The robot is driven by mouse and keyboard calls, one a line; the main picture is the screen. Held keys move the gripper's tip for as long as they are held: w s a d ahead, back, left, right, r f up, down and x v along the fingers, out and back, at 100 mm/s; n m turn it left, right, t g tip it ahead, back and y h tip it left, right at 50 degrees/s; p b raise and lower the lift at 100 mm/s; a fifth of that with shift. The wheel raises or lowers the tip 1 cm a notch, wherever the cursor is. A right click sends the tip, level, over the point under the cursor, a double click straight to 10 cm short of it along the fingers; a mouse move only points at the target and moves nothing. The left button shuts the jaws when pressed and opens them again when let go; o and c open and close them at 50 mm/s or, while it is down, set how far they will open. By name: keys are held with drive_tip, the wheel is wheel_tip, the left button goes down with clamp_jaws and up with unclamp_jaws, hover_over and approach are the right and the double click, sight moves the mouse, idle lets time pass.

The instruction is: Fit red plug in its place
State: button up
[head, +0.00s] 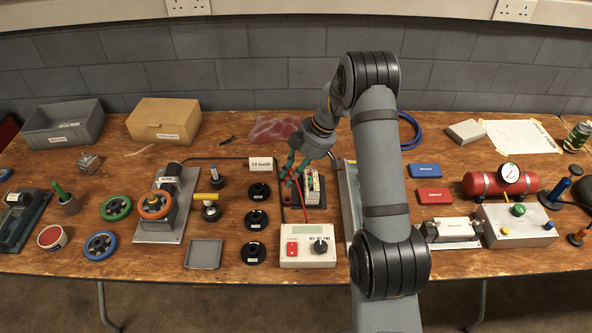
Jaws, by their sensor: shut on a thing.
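My gripper (291,172) hangs at the middle of the table in the head view, its green fingers pointing down. It is shut on a small red thing (289,181), which looks like the red plug; it is too small and partly covered to see its shape. Just right of the fingertips stands a dark-based unit (314,188) with a row of pale upright parts. A thin red lead (303,204) runs down from there to a cream control box (309,246) with a red switch and a black knob. I cannot tell whether the plug touches the unit.
A "24 teeth" sign (261,164) and several black discs (256,219) are left of the gripper. A motor unit (160,205) and handwheels (100,245) lie further left. Red (433,196) and blue (425,170) boxes lie right of my arm, which hides part of the table.

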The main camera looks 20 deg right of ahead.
drive_tip(key=shift+w+a+f+n, duration=0.15)
drive_tip(key=shift+a+n, duration=0.3)
drive_tip(key=shift+n, duration=0.05)
drive_tip(key=shift+d+f, duration=0.2)
drive_tip(key=shift+f, duration=0.1)
drive_tip(key=shift+f+b, duration=1.05)
drive_tip(key=shift+f, duration=0.8)
drive_tip(key=shift+f+g+b, duration=0.3)
drive_tip(key=shift+f+b, duration=0.9)
drive_tip(key=shift+b, duration=0.4)
drive_tip(key=o, duration=1)
drive_tip(key=v, duration=1.2)
